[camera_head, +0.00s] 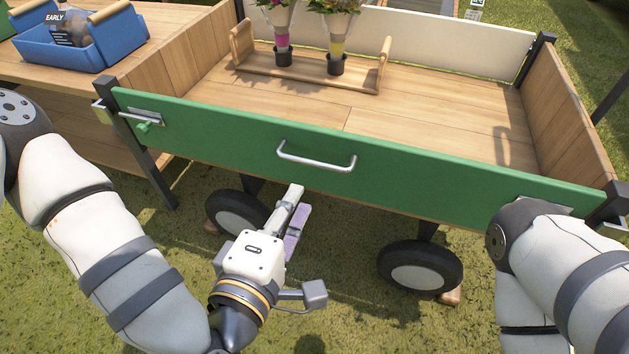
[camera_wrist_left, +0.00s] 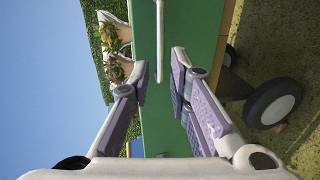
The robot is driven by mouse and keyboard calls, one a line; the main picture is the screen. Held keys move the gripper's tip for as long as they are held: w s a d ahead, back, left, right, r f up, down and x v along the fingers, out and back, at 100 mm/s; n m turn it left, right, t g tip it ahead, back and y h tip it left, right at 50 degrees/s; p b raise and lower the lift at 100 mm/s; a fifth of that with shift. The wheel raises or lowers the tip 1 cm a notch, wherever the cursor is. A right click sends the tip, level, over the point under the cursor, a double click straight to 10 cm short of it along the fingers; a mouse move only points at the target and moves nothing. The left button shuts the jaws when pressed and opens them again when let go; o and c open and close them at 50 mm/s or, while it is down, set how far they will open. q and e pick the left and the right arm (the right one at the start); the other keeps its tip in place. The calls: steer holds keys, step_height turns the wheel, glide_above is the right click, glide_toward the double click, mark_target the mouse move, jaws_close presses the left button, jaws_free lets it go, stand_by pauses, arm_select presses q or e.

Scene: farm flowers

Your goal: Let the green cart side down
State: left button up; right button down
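The green cart side (camera_head: 230,135) stands upright along the cart's near edge, with a silver handle (camera_head: 318,162) at its middle. A latch with a green knob (camera_head: 143,126) sits at its left end. My right arm partly covers the right end, and the latch area there is mostly hidden. My left gripper (camera_head: 299,200) is just below and in front of the handle, apart from it. In the left wrist view its two fingers are spread and empty, with the handle (camera_wrist_left: 159,45) ahead between them and the green side (camera_wrist_left: 170,125) behind. My right gripper is not visible.
A wooden carrier (camera_head: 300,84) with two flower bunches (camera_head: 335,30) stands on the cart bed. A blue crate (camera_head: 85,40) sits on the wooden table at left. The cart's wheels (camera_head: 420,266) are below the green side. Open grass (camera_head: 350,320) lies in front.

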mark_target(314, 165)
arm_select(q)
steer(key=b+x, duration=0.1)
steer(key=x, duration=1)
steer(key=shift+w+b, duration=0.4)
jaws_close()
